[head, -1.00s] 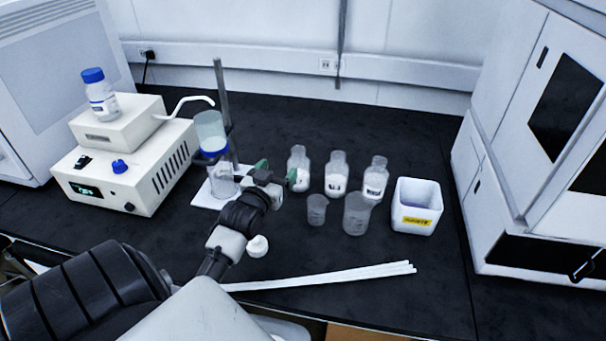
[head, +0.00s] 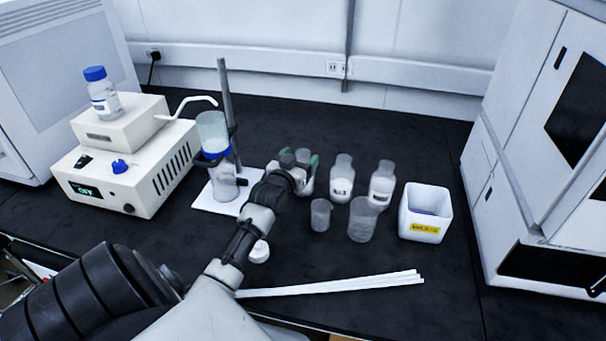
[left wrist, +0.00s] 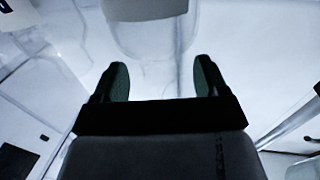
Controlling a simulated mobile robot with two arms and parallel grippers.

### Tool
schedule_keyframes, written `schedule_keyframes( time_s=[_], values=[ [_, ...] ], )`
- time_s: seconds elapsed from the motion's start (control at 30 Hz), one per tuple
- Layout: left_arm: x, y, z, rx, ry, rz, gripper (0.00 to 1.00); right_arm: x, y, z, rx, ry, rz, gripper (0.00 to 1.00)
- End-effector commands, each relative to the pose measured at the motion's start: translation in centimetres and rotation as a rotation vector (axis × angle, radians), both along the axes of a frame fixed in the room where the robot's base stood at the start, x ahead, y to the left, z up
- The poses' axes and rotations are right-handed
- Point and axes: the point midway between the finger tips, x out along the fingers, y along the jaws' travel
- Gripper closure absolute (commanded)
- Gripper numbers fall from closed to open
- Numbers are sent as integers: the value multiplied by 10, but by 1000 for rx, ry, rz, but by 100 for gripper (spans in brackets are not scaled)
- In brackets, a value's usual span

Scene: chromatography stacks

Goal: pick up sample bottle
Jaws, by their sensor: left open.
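My left gripper (head: 298,160) is open at the leftmost sample bottle (head: 303,156). The bottle's top shows between the green-padded fingers, and its lower body is hidden by my gripper and wrist. I cannot tell whether the fingers touch it. The middle sample bottle (head: 341,184) and the right sample bottle (head: 382,187) stand upright, with white contents and labels. My right gripper is not in view.
Two clear beakers (head: 320,215) (head: 362,222) stand in front of the bottles. A white labelled bin (head: 421,230) is at their right. A column on a stand (head: 212,130) and a pump with a blue-capped bottle (head: 103,92) are left. White rods (head: 335,285) lie in front.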

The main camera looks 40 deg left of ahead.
Motion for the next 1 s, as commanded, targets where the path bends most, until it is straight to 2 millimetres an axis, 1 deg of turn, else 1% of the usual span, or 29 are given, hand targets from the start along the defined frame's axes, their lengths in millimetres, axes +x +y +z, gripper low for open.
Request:
schedule_keyframes(
  time_s=[0.03, 0.13, 0.23, 0.4, 0.47, 0.8, 0.9, 1.0],
  values=[
    [8, 2, 1, 0, -1, 0, 26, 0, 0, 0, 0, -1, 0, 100],
    [17, 5, 0, 0, 0, 0, 26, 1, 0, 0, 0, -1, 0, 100],
    [21, 6, 0, 1, 0, 0, 26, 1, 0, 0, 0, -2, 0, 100],
    [20, 6, 0, 1, 0, 0, 26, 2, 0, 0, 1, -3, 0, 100],
    [20, 6, 0, 1, 0, 0, 34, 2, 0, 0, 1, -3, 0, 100],
    [20, 6, -1, 1, 1, 0, 86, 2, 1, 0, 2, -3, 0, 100],
    [20, 6, -1, 0, 2, 0, 100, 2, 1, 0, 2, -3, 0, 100],
    [20, 6, 0, 1, -1, 0, 100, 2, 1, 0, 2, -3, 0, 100]
  ],
)
